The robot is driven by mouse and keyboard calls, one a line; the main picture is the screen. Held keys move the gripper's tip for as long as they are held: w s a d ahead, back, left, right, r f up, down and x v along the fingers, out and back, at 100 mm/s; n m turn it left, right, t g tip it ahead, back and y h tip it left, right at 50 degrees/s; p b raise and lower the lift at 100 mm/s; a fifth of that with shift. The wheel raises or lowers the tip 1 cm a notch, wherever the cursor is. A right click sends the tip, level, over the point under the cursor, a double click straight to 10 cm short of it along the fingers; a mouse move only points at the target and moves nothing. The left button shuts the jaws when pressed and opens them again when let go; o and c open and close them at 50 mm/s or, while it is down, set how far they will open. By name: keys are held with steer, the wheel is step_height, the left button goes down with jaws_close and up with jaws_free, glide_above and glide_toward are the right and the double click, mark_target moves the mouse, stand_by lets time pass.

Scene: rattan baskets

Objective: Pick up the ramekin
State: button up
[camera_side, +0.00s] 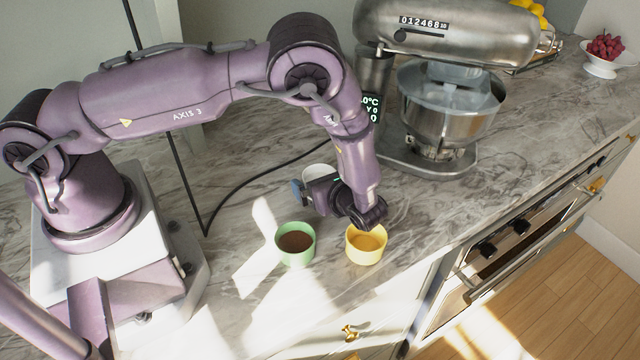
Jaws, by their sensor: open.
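Three small cups that look like ramekins stand on the marble counter. A green one (296,258) holds something dark brown. A yellow one (365,257) is to its right and looks empty or holds something yellow. A white one (318,172) is behind my gripper and partly hidden by it. My gripper (338,208) is low over the counter, between the white cup and the two coloured ones. Its jaws are open and hold nothing that I can see. The fingertips are hard to make out. I cannot tell whether it touches any cup.
A metal stand mixer (440,90) with a steel bowl stands behind and to the right. A black cable (250,180) runs over the counter on the left. A white bowl of red fruit (600,66) is far right. The counter's front edge, above an oven, is close to the yellow cup.

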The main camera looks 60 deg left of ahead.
steer(key=shift+a+f, duration=0.15)
steer(key=shift+a, duration=0.2)
steer(key=shift+c, duration=0.5)
steer(key=c, duration=1)
steer(key=shift+o, duration=0.2)
